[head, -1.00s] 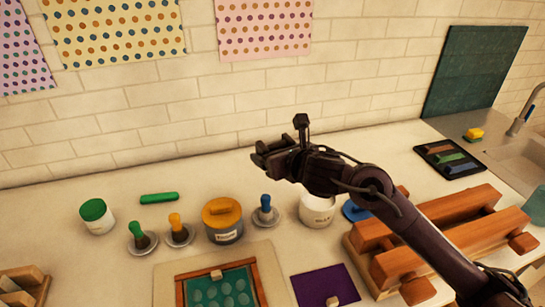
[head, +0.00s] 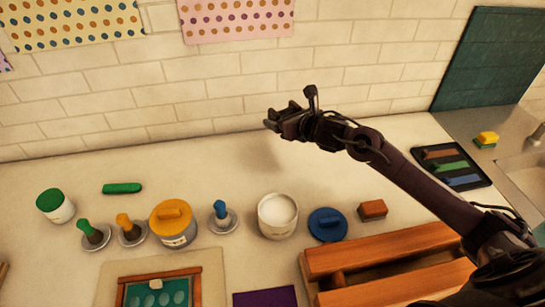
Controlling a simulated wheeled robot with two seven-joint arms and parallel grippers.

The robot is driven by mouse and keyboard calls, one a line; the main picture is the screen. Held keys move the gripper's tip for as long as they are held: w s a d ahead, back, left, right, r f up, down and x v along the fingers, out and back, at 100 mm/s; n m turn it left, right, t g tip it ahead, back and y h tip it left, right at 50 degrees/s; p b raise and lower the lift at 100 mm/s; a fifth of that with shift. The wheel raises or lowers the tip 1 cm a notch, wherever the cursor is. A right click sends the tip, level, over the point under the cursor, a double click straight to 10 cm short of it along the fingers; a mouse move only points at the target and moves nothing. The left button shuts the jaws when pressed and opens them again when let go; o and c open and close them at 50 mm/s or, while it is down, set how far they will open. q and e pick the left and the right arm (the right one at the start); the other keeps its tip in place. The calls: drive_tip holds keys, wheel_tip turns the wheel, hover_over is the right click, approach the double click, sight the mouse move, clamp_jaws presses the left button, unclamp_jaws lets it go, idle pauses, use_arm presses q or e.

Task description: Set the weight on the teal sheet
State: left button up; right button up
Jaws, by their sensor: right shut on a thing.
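The teal sheet (head: 158,295) lies in a wooden frame on a pale board at the bottom left of the head view; it bears paler round spots and is cut off by the picture's lower edge. My right gripper (head: 273,119) is raised near the wall, up and to the right of the sheet and well apart from it. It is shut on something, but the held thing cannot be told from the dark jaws. I cannot pick out the weight for sure. My left gripper is not in view.
A yellow-lidded pot (head: 173,225), an open white tub (head: 278,215) and a blue lid (head: 327,224) stand behind the sheet. Knobbed tools on saucers stand between them. A wooden rack (head: 390,258) fills the lower right. The counter along the wall is mostly clear.

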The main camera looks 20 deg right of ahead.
drive_tip(key=p, duration=0.2)
hover_over(283, 163)
wheel_tip(283, 163, down, 10)
drive_tip(key=shift+f, duration=0.8)
wheel_tip(283, 163, down, 3)
drive_tip(key=shift+r+p, duration=0.1)
drive_tip(key=shift+p, duration=0.3)
drive_tip(key=shift+w+f, duration=0.1)
drive_tip(key=shift+f, duration=0.4)
